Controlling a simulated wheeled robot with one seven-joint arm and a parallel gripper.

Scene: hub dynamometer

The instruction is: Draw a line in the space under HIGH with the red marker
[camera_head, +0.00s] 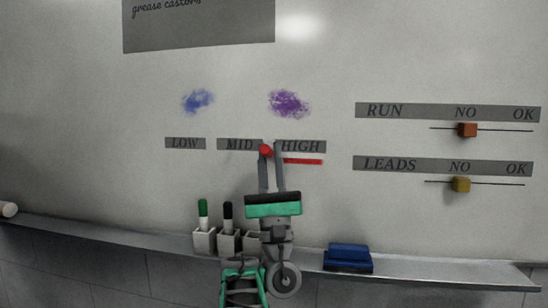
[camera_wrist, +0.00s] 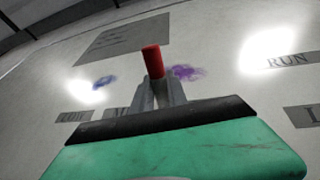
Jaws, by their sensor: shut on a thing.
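My gripper (camera_head: 271,160) is shut on the red marker (camera_head: 265,151), whose red end shows between the fingertips in front of the board, between the MID label (camera_head: 239,145) and the HIGH label (camera_head: 301,146). In the wrist view the red marker (camera_wrist: 153,61) stands up from the closed fingers. A short red line (camera_head: 303,161) lies on the board just under HIGH, to the right of my fingers. Whether the marker touches the board cannot be told.
The LOW label (camera_head: 185,143) is at the left, with blue (camera_head: 198,101) and purple (camera_head: 289,103) smudges above. A ledge (camera_head: 400,265) carries holders with a green marker (camera_head: 203,214) and a black marker (camera_head: 228,217), and a blue eraser (camera_head: 347,257). Sliders (camera_head: 467,130) are at the right.

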